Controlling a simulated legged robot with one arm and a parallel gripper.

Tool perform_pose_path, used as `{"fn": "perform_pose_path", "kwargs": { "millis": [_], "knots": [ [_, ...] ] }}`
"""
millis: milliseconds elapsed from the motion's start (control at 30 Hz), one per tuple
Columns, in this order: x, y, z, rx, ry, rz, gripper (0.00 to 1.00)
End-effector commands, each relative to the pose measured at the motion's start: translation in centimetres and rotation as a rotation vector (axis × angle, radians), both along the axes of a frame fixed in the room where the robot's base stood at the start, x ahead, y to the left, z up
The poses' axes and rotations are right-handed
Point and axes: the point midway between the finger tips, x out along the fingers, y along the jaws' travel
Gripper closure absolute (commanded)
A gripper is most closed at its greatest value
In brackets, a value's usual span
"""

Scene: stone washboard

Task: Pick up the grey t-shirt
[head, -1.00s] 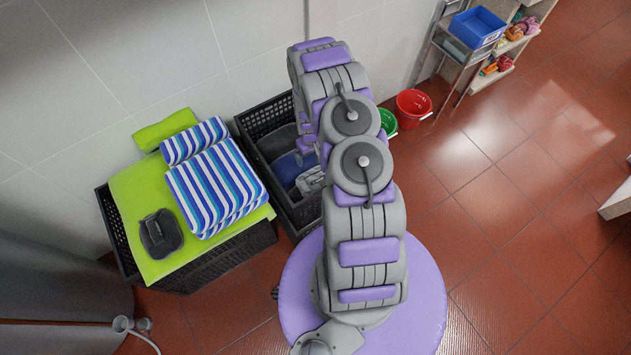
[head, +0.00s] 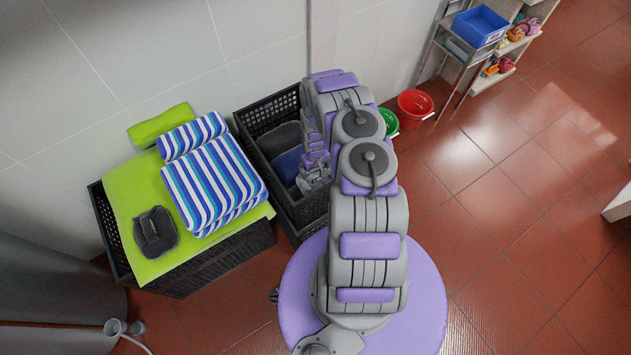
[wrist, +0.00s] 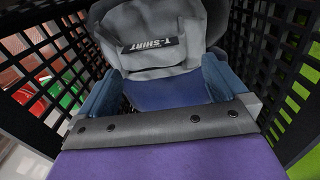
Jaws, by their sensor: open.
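The grey t-shirt (wrist: 160,60) lies folded in a black crate, with a dark "T-SHIRT" label facing up. It also shows in the head view (head: 276,139), partly hidden by my arm. A blue garment (wrist: 175,92) lies against it on the side nearer my gripper. My gripper (wrist: 162,70) is open inside the crate, with one blue finger on each side of the view. The t-shirt is ahead of the fingers, and the blue garment shows between them. Nothing is held. I cannot tell whether the fingertips touch the cloth.
The black crate's (head: 252,122) lattice walls rise close on both sides of my gripper. Left of it, another crate (head: 215,275) carries a green towel (head: 120,195), striped towels (head: 213,180) and a dark grey folded item (head: 156,232). Red (head: 414,103) and green buckets stand right.

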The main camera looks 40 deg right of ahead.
Motion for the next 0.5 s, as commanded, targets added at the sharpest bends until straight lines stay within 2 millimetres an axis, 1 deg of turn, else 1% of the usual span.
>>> {"fn": "perform_pose_path", "kwargs": {
  "millis": [33,100,200,300,467,500],
  "knots": [
    [-0.2,-0.3,-1.3,0.003,0.001,-0.003,0.0],
    [-0.4,-0.4,-2.4,0.004,0.0,-0.004,0.0],
    [-0.3,-0.2,-3.6,0.0,0.0,-0.003,0.0],
    [-0.3,0.0,-3.9,-0.006,0.0,-0.002,0.0],
    [-0.4,0.4,-3.6,-0.011,0.0,0.0,0.0],
    [-0.4,0.4,-3.6,-0.01,0.0,0.0,0.02]
  ]
}}
